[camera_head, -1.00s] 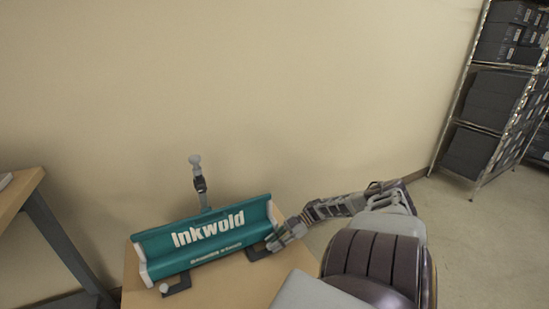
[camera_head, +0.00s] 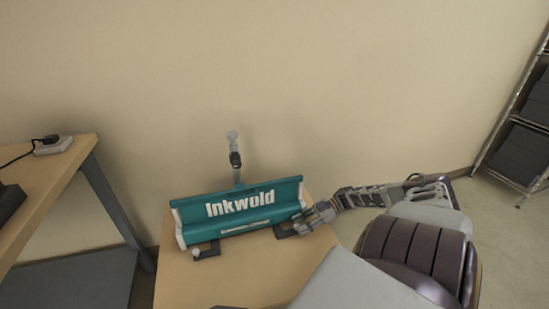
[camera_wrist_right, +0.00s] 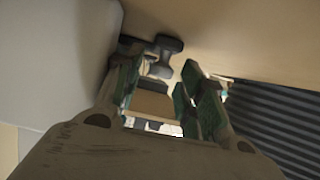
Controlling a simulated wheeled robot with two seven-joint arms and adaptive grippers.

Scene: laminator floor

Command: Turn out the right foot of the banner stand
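The teal banner stand (camera_head: 240,211), lettered "Inkwold", lies along the top of a wooden table (camera_head: 240,280). A grey post (camera_head: 235,160) stands up behind it. Its left foot (camera_head: 207,251) is a dark piece with a grey knob, sticking out in front. Its right foot (camera_head: 284,231) is dark and shows partly at the front right, next to my right gripper (camera_head: 305,221). In the right wrist view, the two green-padded fingers (camera_wrist_right: 163,98) are apart, with a dark piece (camera_wrist_right: 150,55), seemingly the foot, just beyond them. Contact is unclear. My left gripper is out of view.
A wooden bench (camera_head: 45,180) with a dark-grey leg stands at the left, carrying a small white device (camera_head: 53,145) with a cable. A wire shelf (camera_head: 520,150) with dark boxes is at the far right. The wall is close behind the stand.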

